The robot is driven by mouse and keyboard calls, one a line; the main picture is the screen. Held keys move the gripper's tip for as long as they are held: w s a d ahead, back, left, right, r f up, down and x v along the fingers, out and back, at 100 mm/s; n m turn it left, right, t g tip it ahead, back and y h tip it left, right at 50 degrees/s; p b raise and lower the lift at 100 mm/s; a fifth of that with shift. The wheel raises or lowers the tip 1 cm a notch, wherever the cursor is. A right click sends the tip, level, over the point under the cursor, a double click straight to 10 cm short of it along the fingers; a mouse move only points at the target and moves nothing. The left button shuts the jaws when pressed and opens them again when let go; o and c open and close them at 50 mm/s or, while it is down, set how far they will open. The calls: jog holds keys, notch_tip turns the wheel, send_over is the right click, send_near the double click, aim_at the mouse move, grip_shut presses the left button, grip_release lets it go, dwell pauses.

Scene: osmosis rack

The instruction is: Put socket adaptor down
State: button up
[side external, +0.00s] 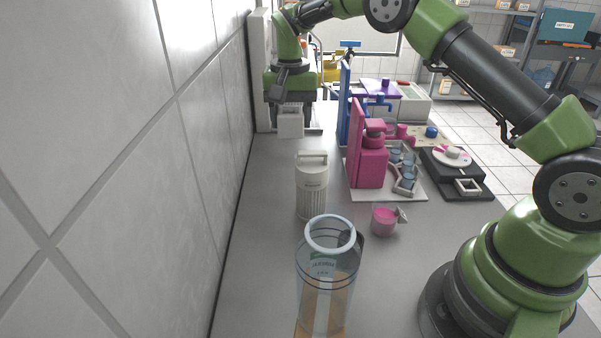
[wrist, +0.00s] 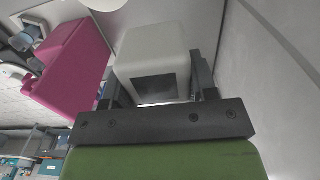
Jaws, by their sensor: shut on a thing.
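The socket adaptor, a pale off-white block (wrist: 155,48) with a dark square opening in its end, sits between the two dark fingers of my gripper (wrist: 155,88) in the wrist view. My gripper is shut on it. In the side external view my gripper (side external: 291,97) is at the far left end of the bench near the wall, pointing down. The pale block (side external: 291,124) shows below it, close to the bench top. I cannot tell whether its underside touches the surface.
A pink stand (side external: 368,155) with a tray of small cups and a blue stand (side external: 344,105) are to the right. A white ribbed canister (side external: 311,190), a beaker of pink liquid (side external: 384,220) and a tall clear vessel (side external: 328,285) stand nearer. The wall (side external: 130,150) runs along the left.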

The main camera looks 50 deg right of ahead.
aim_at(297, 119)
jog(key=w+d+f+m, duration=0.1)
jog(key=d+f+m, duration=0.2)
jog(key=m, duration=0.8)
jog(key=w+d+f+m, duration=0.1)
jog(key=d+f+m, duration=0.15)
jog(key=m, duration=0.85)
jog(key=shift+m, duration=0.3)
jog(key=f, duration=0.6)
jog(key=d+f, duration=0.1)
jog(key=f, duration=0.2)
jog(key=shift+f, duration=0.25)
jog(key=o, duration=1)
jog(key=shift+r, duration=0.1)
